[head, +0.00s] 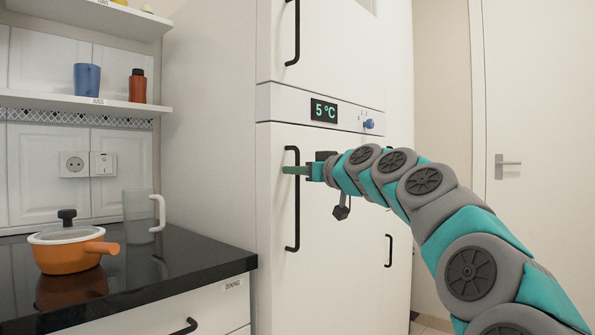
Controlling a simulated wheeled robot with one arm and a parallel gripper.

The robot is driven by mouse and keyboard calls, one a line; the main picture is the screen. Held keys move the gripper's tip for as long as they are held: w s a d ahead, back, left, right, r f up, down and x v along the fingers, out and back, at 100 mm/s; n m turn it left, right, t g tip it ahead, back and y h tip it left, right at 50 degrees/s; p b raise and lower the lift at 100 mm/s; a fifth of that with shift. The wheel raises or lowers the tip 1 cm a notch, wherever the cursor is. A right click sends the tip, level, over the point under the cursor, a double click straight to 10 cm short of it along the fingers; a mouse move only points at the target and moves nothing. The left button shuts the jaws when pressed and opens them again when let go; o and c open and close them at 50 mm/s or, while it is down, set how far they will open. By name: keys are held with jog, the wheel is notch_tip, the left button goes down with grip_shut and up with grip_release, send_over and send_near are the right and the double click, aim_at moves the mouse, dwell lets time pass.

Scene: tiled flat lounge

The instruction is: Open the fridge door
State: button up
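The fridge is a tall white unit with a green 5 °C display (323,111) on its panel. Below the panel is a closed white lower door (340,270) with a long vertical black handle (294,220) near its left edge. My gripper (293,170) comes in from the right, and its green fingertips overlap the upper part of this handle. From this side view I cannot tell whether the fingers are apart around the bar or closed on it. The door face looks flush with the unit.
An upper door with a black handle (292,30) is above the panel. A blue knob (369,124) sits on the panel, and a shorter handle (389,250) is lower right. Left is a black counter (190,255) with an orange pot (70,255) and a clear jug (140,212).

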grip_shut()
jog(key=shift+f, duration=0.1)
dwell(1.2)
